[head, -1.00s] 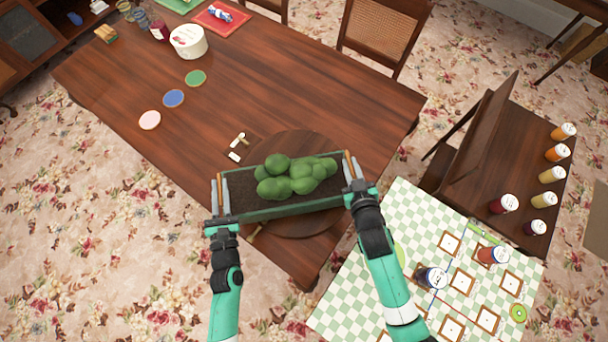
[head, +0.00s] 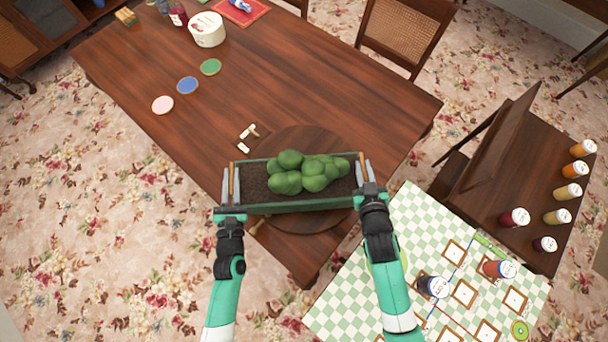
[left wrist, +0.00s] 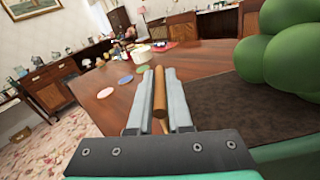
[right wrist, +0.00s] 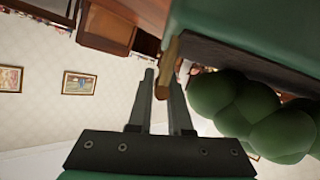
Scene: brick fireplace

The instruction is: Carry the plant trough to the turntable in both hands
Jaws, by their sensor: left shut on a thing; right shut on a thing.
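The plant trough (head: 300,206) is a green box with dark soil and a clump of round green foliage, held level between my two grippers. In the head view it overlaps the round wooden turntable (head: 310,226) on the table's near corner; I cannot tell whether it touches it. My left gripper (head: 230,188) is shut on the wooden handle at the trough's left end; the handle (left wrist: 160,95) shows between the fingers in the left wrist view. My right gripper (head: 365,180) is shut on the right-end handle (right wrist: 168,68). The trough hides part of the turntable.
The wooden table (head: 330,90) carries pink, blue and green coasters (head: 211,67), a white tub (head: 207,30) and small pale pieces (head: 247,135) near the turntable. A checked mat (head: 420,235) with jars and cards lies right. A bench (head: 510,180) holds several jars.

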